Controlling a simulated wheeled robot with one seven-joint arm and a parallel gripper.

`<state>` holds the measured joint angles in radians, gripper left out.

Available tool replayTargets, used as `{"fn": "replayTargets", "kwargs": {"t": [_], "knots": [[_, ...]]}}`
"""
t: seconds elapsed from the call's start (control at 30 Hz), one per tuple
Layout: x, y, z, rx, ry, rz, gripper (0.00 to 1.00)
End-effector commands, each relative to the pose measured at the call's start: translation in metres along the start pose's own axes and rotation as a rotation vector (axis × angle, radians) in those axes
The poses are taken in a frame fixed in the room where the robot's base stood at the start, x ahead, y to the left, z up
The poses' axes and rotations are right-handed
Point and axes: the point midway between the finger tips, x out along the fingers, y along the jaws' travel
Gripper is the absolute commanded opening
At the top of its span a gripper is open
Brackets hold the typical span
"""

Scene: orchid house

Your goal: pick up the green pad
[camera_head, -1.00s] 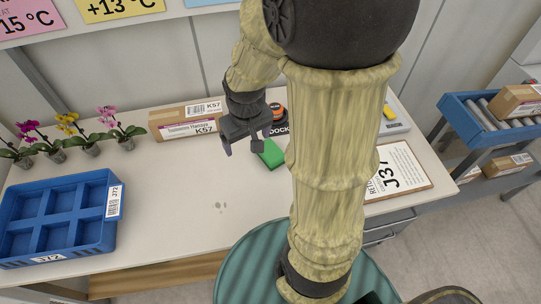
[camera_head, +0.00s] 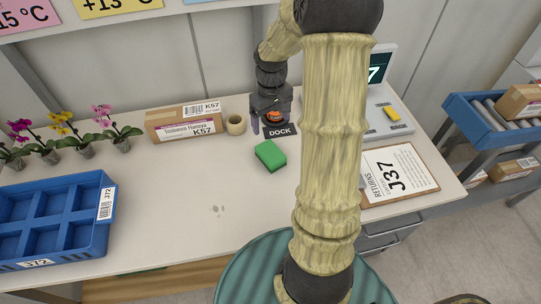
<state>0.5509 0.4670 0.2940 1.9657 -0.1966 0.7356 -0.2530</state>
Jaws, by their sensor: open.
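The green pad (camera_head: 270,155) lies on the white table (camera_head: 190,190), a little in front of the black DOCK plate (camera_head: 281,131). It is a small green block and shows in full. My gripper (camera_head: 270,125) is above the dock, behind the pad and apart from it. An orange and black item (camera_head: 273,116) shows at the gripper, partly hidden by it. I cannot tell whether the jaws touch that item.
A blue compartment crate (camera_head: 108,200) stands at the left, with potted orchids (camera_head: 82,148) behind it. A cardboard box (camera_head: 184,121) and a beige roll (camera_head: 236,124) are at the back. A J37 board (camera_head: 398,172) and a scale (camera_head: 380,125) with a yellow item (camera_head: 391,113) are at the right.

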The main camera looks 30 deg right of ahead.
Motion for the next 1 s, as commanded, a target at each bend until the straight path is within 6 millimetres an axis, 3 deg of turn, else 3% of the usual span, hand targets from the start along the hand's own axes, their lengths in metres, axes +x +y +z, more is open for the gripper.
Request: {"fn": "replayTargets", "kwargs": {"t": [0.53,0.67,1.0], "knots": [[0.096,-0.002,0.001,-0.002,-0.004,-0.002,0.85],[0.106,-0.002,0.000,-0.002,-0.002,-0.002,0.85],[0.108,-0.001,0.001,0.000,-0.001,-0.001,0.85]]}}
